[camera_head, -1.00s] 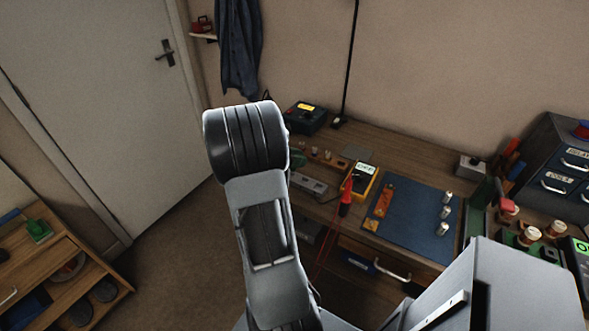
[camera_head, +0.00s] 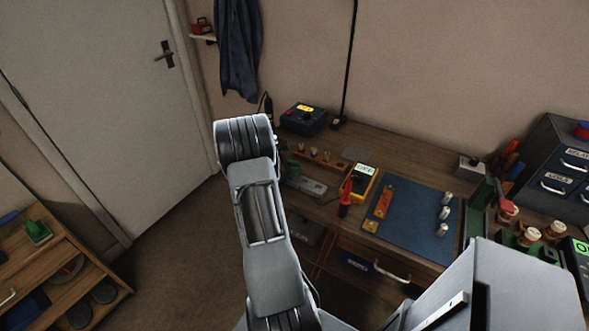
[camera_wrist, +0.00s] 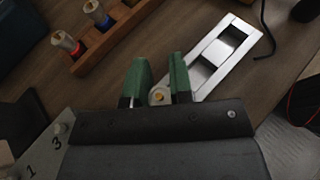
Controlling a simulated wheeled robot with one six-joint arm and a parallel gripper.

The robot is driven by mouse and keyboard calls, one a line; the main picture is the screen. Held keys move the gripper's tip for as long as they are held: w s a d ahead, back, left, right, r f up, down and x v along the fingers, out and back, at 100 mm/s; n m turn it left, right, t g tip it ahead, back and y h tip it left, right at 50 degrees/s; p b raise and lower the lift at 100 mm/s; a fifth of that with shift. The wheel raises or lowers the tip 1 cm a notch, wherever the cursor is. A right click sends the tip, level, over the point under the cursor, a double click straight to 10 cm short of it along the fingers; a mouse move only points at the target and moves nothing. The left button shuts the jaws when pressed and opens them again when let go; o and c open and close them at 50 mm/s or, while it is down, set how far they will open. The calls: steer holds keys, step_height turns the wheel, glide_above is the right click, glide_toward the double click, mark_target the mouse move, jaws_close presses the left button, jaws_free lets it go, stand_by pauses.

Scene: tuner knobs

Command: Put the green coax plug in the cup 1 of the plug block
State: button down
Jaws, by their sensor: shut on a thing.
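My gripper (camera_wrist: 160,88) has two green fingers, shut on a small round plug (camera_wrist: 158,97) with a brass centre in the wrist view. I take it for the green coax plug; the fingers and the dark gripper body hide most of it, and its colour does not show. The grey plug block (camera_wrist: 42,150) is partly in view at the lower left, with the numerals 1 and 3 on its face. The gripper body covers part of the block, and cup 1 is not clearly visible. In the head view my arm hides most of the gripper.
A wooden rack (camera_wrist: 112,38) with red-collared and blue-collared plugs stands at the upper left. A silver two-window tray (camera_wrist: 225,56) lies just beyond the fingers. A yellow meter (camera_head: 363,180) and blue mat (camera_head: 412,222) lie to the right in the head view.

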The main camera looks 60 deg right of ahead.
steer(key=shift+f, duration=0.15)
steer(key=c, duration=1)
jaws_free()
